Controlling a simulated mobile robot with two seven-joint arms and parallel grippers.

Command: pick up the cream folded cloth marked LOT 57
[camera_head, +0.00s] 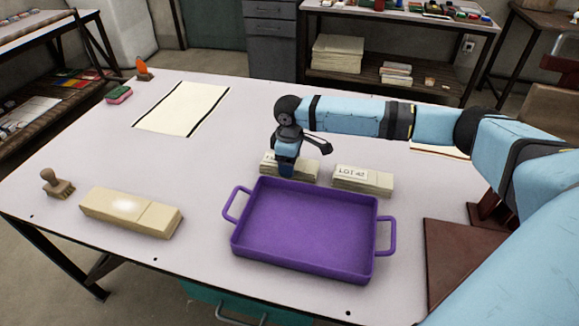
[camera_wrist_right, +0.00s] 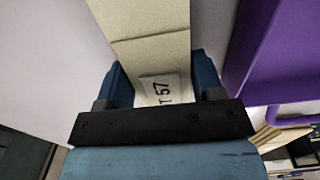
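The cream folded cloth marked LOT 57 (camera_head: 304,170) lies on the table behind the purple tray, partly hidden by my right gripper (camera_head: 302,160). In the right wrist view its label (camera_wrist_right: 160,89) reads "57", with part of the text hidden by the gripper. The right gripper (camera_wrist_right: 162,90) is open, with one blue finger on each side of the cloth. Whether the fingers touch it is unclear. A similar cream cloth marked LOT 42 (camera_head: 363,181) lies just to its right. My left gripper is not in view.
The purple tray (camera_head: 243,252) stands close in front of the cloths. A black-edged sheet (camera_head: 183,107) lies farther back. The table's middle left is clear.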

